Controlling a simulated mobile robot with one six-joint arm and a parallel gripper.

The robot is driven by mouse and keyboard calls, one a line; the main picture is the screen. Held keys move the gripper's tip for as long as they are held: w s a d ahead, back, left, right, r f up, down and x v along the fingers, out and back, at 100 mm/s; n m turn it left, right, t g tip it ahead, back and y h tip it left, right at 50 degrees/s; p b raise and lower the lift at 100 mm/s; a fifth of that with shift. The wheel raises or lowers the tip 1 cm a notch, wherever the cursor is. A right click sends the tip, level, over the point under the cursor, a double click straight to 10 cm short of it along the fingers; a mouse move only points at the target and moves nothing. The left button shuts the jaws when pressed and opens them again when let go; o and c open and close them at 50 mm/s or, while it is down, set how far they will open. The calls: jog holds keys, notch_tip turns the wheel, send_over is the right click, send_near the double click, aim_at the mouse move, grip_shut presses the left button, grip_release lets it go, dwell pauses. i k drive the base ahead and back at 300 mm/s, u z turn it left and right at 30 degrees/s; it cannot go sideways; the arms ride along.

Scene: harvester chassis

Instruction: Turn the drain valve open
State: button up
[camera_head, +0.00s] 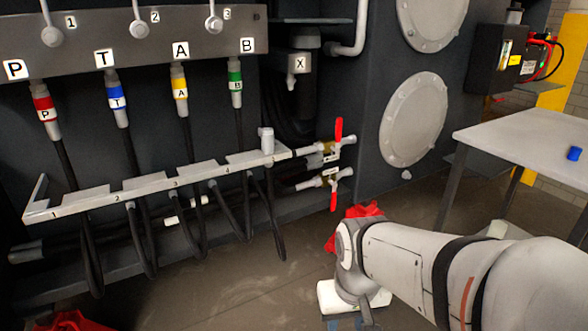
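Two small valves with red lever handles stick out of the dark chassis wall near the middle. The upper valve (322,152) has its red handle (338,131) pointing up. The lower valve (325,181) has its red handle (333,197) pointing down. I cannot tell which is the drain valve. My arm comes in from the lower right, and its wrist is below the valves and apart from them. My gripper (345,323) is at the bottom edge, mostly cut off; its fingers do not show.
A hose rack (150,182) with several hanging hoses stands left of the valves. Red cloth-like pieces lie on the floor behind my wrist (345,229) and at lower left (70,322). A table (535,130) with a blue object (574,153) stands at right.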

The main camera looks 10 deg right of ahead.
aim_at(333, 194)
jog(key=i, duration=1.1)
jog(key=u, duration=0.05)
